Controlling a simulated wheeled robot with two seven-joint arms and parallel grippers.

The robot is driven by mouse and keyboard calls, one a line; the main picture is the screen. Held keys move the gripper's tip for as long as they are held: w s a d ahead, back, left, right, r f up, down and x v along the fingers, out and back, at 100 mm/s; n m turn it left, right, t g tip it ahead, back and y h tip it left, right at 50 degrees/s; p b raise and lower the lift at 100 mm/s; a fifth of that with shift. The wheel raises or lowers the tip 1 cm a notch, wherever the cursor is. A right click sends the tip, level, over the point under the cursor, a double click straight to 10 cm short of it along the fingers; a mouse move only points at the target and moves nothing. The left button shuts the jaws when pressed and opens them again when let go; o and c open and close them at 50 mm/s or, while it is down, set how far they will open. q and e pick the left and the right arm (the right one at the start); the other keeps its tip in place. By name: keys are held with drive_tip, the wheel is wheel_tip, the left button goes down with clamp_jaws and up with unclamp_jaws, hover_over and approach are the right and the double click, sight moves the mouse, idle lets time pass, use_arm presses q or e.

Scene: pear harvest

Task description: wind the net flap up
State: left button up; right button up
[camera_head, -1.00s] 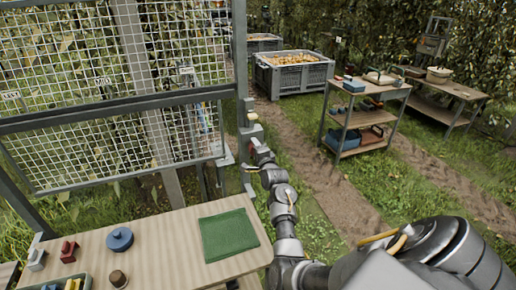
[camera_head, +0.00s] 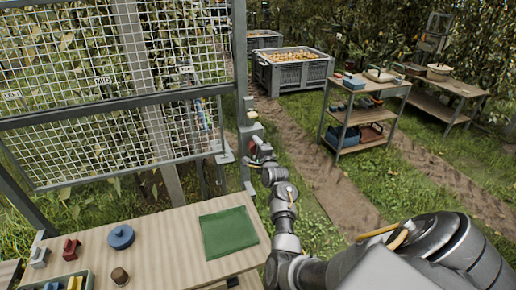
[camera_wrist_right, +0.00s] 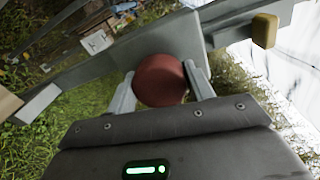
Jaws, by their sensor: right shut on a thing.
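The net flap (camera_head: 110,150) is a pale mesh in a grey frame, hanging at the left below a crossbar in the head view. Labels, one reading MID (camera_head: 103,80), show on the mesh above. My right gripper (camera_head: 256,148) is at the grey post (camera_head: 241,80) on the flap's right side. In the right wrist view its two fingers (camera_wrist_right: 163,85) are shut on a round red knob (camera_wrist_right: 160,80), one on each side. A grey bar passes behind the knob. A yellow knob (camera_wrist_right: 264,31) sits apart at upper right. My left gripper is out of view.
A wooden table (camera_head: 175,245) in front holds a green cloth (camera_head: 228,231), a blue round lid (camera_head: 121,237) and small coloured parts. A shelf cart (camera_head: 368,92) and fruit crates (camera_head: 292,75) stand behind. Grass and a dirt path lie open to the right.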

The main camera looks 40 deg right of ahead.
drive_tip(key=o, duration=1)
drive_tip(key=shift+s+d+f, duration=0.1)
drive_tip(key=shift+d, duration=0.05)
drive_tip(key=shift+c, duration=0.2)
drive_tip(key=b+v, duration=0.3)
drive_tip(key=v, duration=0.7)
drive_tip(key=shift+s, duration=0.4)
